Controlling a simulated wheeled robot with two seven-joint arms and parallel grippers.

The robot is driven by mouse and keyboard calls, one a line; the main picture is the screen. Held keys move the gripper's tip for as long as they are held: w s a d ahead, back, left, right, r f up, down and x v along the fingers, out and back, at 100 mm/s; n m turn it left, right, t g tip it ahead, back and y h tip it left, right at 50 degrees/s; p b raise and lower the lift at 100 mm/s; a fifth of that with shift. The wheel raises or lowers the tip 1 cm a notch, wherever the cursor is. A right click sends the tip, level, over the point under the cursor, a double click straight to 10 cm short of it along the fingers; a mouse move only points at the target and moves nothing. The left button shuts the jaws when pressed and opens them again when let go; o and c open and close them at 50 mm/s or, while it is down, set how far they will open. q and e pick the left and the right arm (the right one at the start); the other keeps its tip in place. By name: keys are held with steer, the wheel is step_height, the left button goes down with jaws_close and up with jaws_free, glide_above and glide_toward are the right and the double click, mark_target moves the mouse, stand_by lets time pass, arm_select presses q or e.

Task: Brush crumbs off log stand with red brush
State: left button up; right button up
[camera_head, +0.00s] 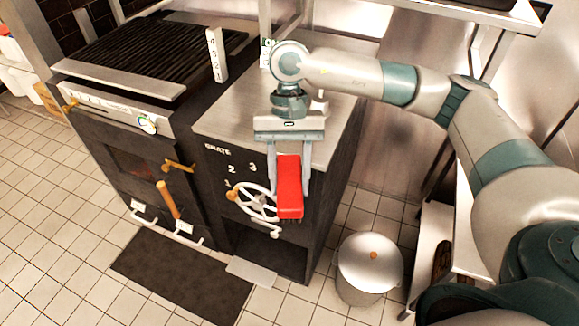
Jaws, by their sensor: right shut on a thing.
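My right gripper (289,180) hangs in front of the steel-topped cabinet, its two fingers pointing down. It is shut on the red brush (290,188), one finger on each side of the red block. Dark bristles show at the brush's lower edge. The brush is in the air in front of the cabinet's hand wheel and covers part of it. I cannot make out a log stand with certainty, and no crumbs can be told. My left gripper is not in view.
A grill (130,50) stands at the left beside the steel-topped cabinet (225,115) with its white hand wheel (250,203). A lidded white bin (369,265) stands on the tiled floor at the lower right. A dark mat (180,275) lies in front. A shelf (460,15) overhangs at upper right.

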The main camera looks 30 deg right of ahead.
steer(key=n, duration=0.1)
steer(key=f+n+h, duration=0.1)
steer(key=n, duration=0.1)
steer(key=s+n, duration=0.1)
steer(key=n, duration=0.1)
steer(key=shift+d+f+h, duration=0.2)
steer(key=shift+h, duration=0.2)
steer(key=shift+w, duration=0.1)
